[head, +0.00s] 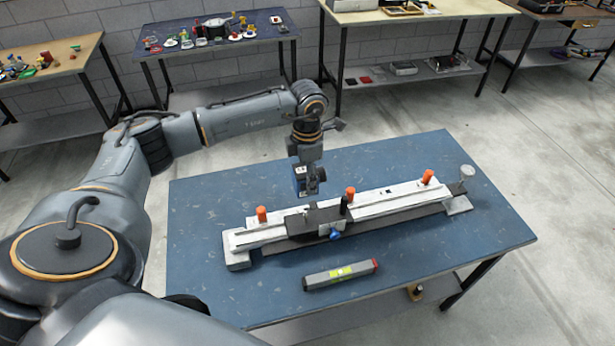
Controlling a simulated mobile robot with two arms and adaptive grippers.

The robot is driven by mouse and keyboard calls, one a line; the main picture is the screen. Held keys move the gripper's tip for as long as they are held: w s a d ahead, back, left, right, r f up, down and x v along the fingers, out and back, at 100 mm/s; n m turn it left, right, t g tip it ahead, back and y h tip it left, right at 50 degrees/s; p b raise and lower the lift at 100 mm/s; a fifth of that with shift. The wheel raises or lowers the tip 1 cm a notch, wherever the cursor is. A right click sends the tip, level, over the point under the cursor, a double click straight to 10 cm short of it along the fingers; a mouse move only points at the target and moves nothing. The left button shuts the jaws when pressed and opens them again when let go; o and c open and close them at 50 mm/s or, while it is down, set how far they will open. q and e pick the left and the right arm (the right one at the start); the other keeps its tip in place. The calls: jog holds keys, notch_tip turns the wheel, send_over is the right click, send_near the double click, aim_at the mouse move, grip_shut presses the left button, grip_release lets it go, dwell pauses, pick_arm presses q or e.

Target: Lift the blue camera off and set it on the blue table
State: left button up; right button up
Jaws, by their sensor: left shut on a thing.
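The blue camera (300,181) is a small dark blue box with a pale top. My left gripper (312,180) points down and is shut on it. The camera is seen just behind and above the carriage (318,222) of a long rail fixture; I cannot tell whether it touches anything below. The gripper's fingers are small and dark here, and partly hide the camera. The blue table (215,202) lies under the fixture, with a scuffed top. My right gripper is not in view.
The white and grey rail fixture (390,206) with orange knobs runs across the table. A grey bar-shaped device (325,278) with a yellow-green label lies in front. The table is bare at its left, back and front right. Cluttered tables stand along the back wall.

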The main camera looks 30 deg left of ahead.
pick_arm(q)
jog(key=shift+w+r+p, duration=0.1)
jog(key=shift+r+p, duration=0.7)
jog(key=shift+r, duration=2.25)
